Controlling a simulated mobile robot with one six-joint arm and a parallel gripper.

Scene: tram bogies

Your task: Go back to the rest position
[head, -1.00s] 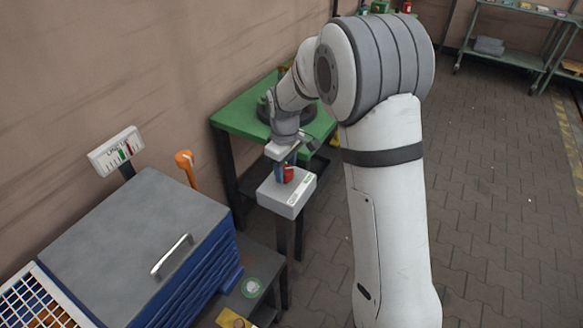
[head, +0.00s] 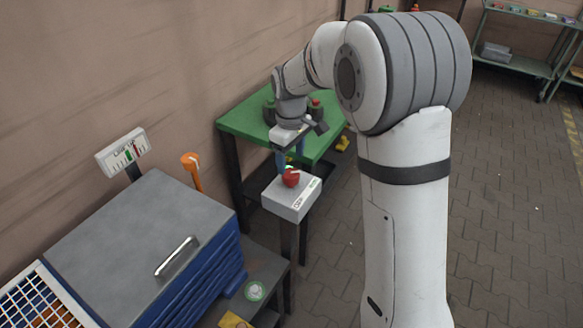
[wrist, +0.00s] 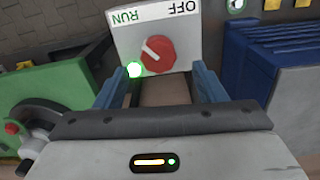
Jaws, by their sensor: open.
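My gripper (head: 285,158) hangs above the grey switch box (head: 287,205) with its blue fingers pointing down. It is open and empty. The round red knob (head: 291,178) on the box's top is just below the fingertips and apart from them. In the wrist view the two blue fingers (wrist: 158,85) stand wide apart, with the knob (wrist: 158,53) beyond them. The knob's white mark points toward the RUN label, which reads upside down along with OFF. A green lamp (wrist: 134,69) glows beside the knob.
A green table (head: 238,120) with dark round parts stands behind the box. A blue cabinet with a grey lid (head: 130,235) and an orange-topped post (head: 190,161) are to the left. A wall closes the left side. Open paved floor (head: 505,200) lies to the right.

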